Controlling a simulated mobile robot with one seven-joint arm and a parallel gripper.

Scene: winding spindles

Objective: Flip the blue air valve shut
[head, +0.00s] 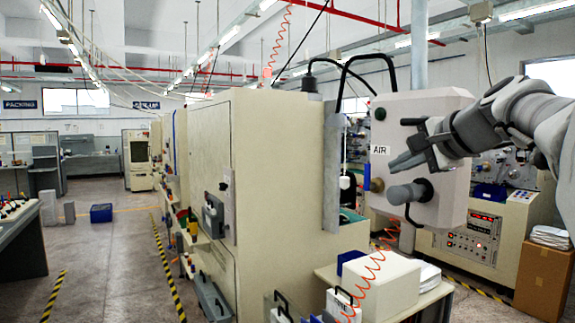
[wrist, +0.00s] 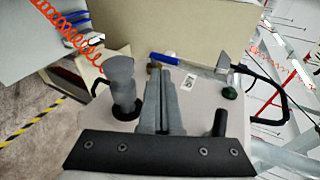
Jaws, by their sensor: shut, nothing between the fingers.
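The blue air valve handle (head: 366,177) shows at the left edge of the pale control box, below the AIR label (head: 380,150). It stands upright in the head view, beside a brass fitting (head: 376,185). In the wrist view the blue handle (wrist: 164,58) lies crosswise just beyond my fingertips, with the brass fitting (wrist: 154,66) near it. My gripper (head: 394,165) is shut and empty, in front of the box face and to the right of the valve. In the wrist view my gripper (wrist: 158,78) points toward the valve; I cannot tell whether it touches.
A grey handle (head: 408,193) sticks out of the box (head: 430,110) just below my gripper. A black knob (head: 412,122) and a green button (head: 380,114) are above. A cream cabinet (head: 285,160) stands left. A white box (head: 380,285) and orange coiled hose (head: 365,285) are below.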

